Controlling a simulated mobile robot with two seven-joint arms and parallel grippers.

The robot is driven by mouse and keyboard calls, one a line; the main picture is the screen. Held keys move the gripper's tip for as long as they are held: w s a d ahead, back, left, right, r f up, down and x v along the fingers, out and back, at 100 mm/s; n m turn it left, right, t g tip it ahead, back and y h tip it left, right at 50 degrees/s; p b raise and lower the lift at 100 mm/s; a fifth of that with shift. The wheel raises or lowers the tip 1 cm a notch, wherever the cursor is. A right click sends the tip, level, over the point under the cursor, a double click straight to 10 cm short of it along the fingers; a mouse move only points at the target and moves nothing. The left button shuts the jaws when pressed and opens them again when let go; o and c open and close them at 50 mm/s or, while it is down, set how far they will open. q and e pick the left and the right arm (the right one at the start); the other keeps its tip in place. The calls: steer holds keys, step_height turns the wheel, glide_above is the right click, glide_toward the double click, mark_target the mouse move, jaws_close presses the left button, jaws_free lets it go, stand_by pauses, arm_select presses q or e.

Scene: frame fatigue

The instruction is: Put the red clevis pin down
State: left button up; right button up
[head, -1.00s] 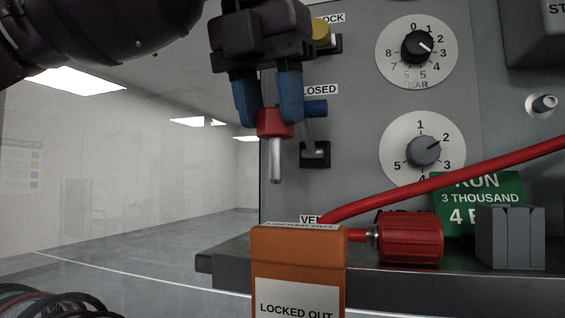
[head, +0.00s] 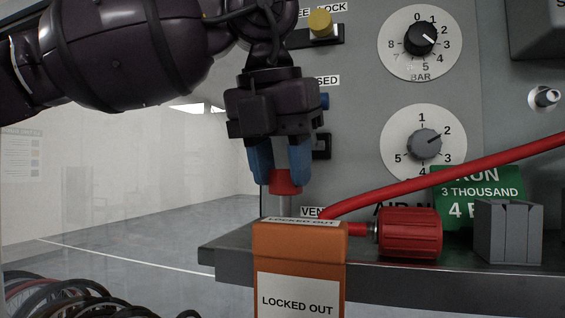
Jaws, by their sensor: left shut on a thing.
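The red clevis pin has a red head (head: 285,182) and a plain metal shank (head: 284,206) pointing down. My left gripper (head: 281,172) is shut on its red head with blue fingers, and holds the pin upright. The lower end of the shank is hidden behind the top of the orange box marked LOCKED OUT (head: 300,245). I cannot tell whether the pin touches the ledge behind the box. My right gripper is not in view.
A grey ledge (head: 235,262) runs along the panel (head: 365,150). A red hose (head: 450,178), a red knurled fitting (head: 410,233), a green RUN card (head: 480,195) and a grey slotted block (head: 508,232) are to the right. Cables (head: 65,300) lie at lower left.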

arm_select(q)
steer(key=shift+w+d, duration=0.1)
steer(key=shift+w, duration=0.1)
steer(key=shift+s+f, duration=0.1)
steer(key=shift+f, duration=0.15)
steer(key=o, duration=1)
steer(key=shift+r, duration=0.1)
steer(key=shift+r, duration=0.2)
steer(key=v, duration=1.2)
